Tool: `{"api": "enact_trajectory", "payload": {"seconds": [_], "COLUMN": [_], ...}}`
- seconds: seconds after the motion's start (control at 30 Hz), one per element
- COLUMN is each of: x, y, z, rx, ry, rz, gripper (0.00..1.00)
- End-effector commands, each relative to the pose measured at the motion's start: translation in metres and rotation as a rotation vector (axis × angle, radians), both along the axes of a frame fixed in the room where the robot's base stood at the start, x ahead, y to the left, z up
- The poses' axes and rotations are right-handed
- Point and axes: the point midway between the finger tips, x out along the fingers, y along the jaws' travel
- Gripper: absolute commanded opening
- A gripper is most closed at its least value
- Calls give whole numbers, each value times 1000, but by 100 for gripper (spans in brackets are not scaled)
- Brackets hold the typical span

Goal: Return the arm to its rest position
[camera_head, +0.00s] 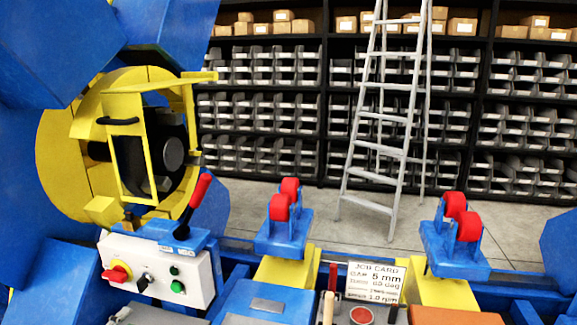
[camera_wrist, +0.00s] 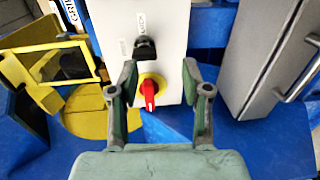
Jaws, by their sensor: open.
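My gripper (camera_wrist: 159,72) shows only in the wrist view, with its two green-grey fingers spread apart and nothing between them. Ahead of the fingers is a white control box (camera_wrist: 172,28). It has a red rotary knob (camera_wrist: 149,92) on a yellow collar and a black switch (camera_wrist: 145,48). The gap between the fingers faces the knob and switch; I cannot tell how far away they are. My gripper is not visible in the head view.
A yellow positioner faceplate (camera_head: 65,165) and a red-handled lever (camera_head: 199,192) are near the box. Blue roller stands (camera_head: 285,232) (camera_head: 455,250) with red wheels stand right of it. A grey cabinet (camera_wrist: 268,50) is at the wrist view's right. A ladder (camera_head: 393,155) and shelves stand behind.

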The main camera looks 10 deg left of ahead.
Motion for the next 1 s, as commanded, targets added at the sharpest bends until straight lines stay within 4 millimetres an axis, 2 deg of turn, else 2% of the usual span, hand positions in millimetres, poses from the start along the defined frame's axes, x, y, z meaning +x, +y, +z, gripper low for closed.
{"api": "enact_trajectory", "payload": {"seconds": [0.27, 0.37, 0.47, 0.57, 0.7, 0.77, 0.9, 1.0], "x": [-11, -7, 0, 9, 15, 14, 2, -15], "y": [-33, -56, -89, -137, -216, -251, -337, -394], "z": [-66, -96, -131, -173, -230, -252, -296, -321], "rx": [25, 28, 33, 42, 71, 90, 153, 212], "ry": [227, 313, 414, 535, 714, 788, 956, 1067], "rz": [-13, -41, -86, -156, -283, -344, -502, -620], "gripper": [48, 48, 48, 48, 48, 48, 48, 48]}}
